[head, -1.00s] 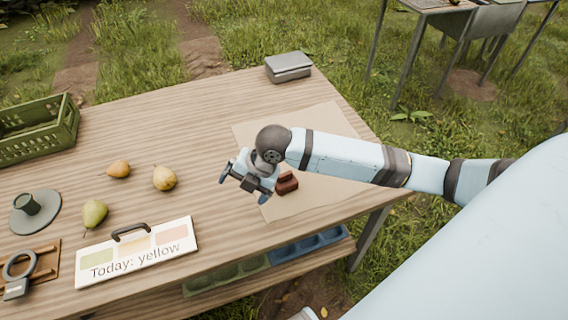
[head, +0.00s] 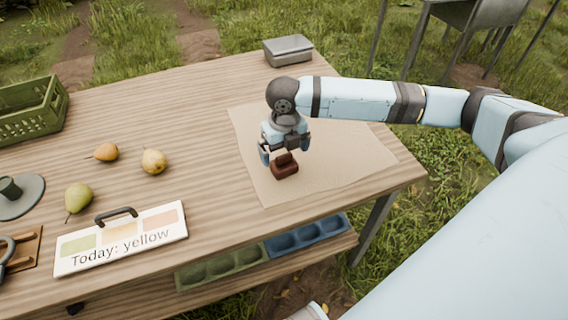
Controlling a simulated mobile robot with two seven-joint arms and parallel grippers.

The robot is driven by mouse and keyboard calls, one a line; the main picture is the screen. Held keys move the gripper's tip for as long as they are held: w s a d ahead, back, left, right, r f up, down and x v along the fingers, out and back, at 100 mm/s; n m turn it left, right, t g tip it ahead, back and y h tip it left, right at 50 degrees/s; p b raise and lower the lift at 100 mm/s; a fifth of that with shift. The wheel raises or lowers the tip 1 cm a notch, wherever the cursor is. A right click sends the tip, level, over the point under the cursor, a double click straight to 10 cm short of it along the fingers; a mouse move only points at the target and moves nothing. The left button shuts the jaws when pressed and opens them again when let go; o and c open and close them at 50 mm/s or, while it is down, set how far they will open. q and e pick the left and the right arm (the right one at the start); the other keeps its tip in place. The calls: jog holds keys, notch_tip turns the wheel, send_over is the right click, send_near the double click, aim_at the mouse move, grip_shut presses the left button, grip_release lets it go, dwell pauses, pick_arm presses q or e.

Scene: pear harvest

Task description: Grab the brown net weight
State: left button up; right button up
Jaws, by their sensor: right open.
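The brown net weight (head: 284,170) is a small dark reddish-brown block with a raised top. It rests on the tan paper sheet (head: 340,165) on the wooden table. My right gripper (head: 285,151) is open, pointing down, just above and behind the weight, with its fingers spread to either side. I cannot tell whether a finger touches the weight. My left gripper is out of view.
Three pears, one of them (head: 154,161), lie left of the paper. A green crate (head: 30,112) is at the left. A grey box (head: 288,49) sits at the back edge. Green and blue trays (head: 306,236) are on the lower shelf.

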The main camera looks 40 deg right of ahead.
aim_at(284, 162)
notch_tip(284, 162, down, 6)
jog(key=shift+w+d+r+b, duration=0.15)
jog(key=shift+r+b, duration=0.1)
jog(key=shift+b, duration=0.35)
jog(key=shift+f, duration=0.25)
jog(key=shift+r, duration=0.1)
jog(key=c, duration=1.2)
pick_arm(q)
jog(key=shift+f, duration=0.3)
pick_arm(e)
jog(key=shift+r, duration=0.1)
